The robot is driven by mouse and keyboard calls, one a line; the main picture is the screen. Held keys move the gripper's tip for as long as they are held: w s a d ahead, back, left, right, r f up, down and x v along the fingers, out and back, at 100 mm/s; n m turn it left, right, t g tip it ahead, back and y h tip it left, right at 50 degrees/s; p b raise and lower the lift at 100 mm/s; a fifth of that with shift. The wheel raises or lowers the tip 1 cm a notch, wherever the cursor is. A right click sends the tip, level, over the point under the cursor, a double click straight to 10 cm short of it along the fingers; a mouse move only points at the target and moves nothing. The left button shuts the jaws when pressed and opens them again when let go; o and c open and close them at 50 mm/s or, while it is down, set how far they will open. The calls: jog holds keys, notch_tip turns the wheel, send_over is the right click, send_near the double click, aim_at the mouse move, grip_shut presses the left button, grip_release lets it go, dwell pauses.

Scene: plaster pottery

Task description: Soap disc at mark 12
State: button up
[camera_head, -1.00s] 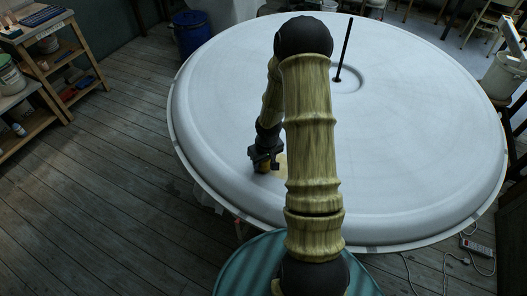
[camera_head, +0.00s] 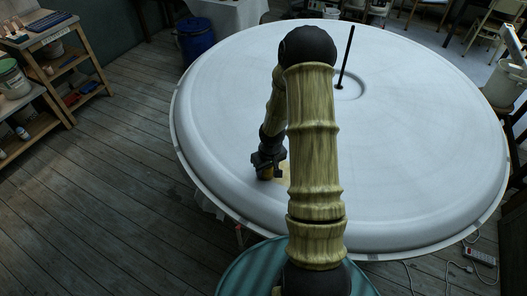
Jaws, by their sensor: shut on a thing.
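My gripper (camera_head: 268,170) is low over the near left part of a large round white plaster disc (camera_head: 420,150). It is shut on a small brown-orange thing (camera_head: 265,174), only partly seen below the jaws; I cannot tell whether this touches the plaster. A pale yellowish patch (camera_head: 284,176) shows on the plaster just right of the gripper, partly hidden behind my arm. I cannot make out a soap disc by name or any mark numbered 12. My arm hides a strip of the plaster surface.
A thin black rod (camera_head: 345,58) stands upright in the disc's central hollow. A blue bin (camera_head: 193,34) stands behind left, and a wooden shelf cart (camera_head: 58,60) stands far left. A power strip (camera_head: 479,256) lies on the floor at right. The wooden floor at left is clear.

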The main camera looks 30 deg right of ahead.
jog(key=shift+w+a+r+p, duration=0.15)
jog(key=shift+w+r+p, duration=0.2)
jog(key=shift+r, duration=0.2)
jog(key=shift+w+a+r+p, duration=0.1)
jog(key=shift+w+r+p, duration=0.1)
jog(key=shift+r+p, duration=0.25)
jog(key=shift+s+d+r+p, duration=0.1)
jog(key=shift+s+r+p, duration=0.15)
jog(key=shift+r+p, duration=0.3)
jog(key=shift+s+r+p, duration=0.2)
jog(key=shift+r+p, duration=0.15)
jog(key=shift+r, duration=0.35)
notch_tip(320, 180, up, 3)
jog(key=p, duration=0.3)
jog(key=shift+w+r, duration=0.1)
jog(key=shift+r, duration=0.1)
jog(key=shift+w+r, duration=0.1)
jog(key=shift+w, duration=0.05)
jog(key=shift+s, duration=0.2)
jog(key=shift+w, duration=0.1)
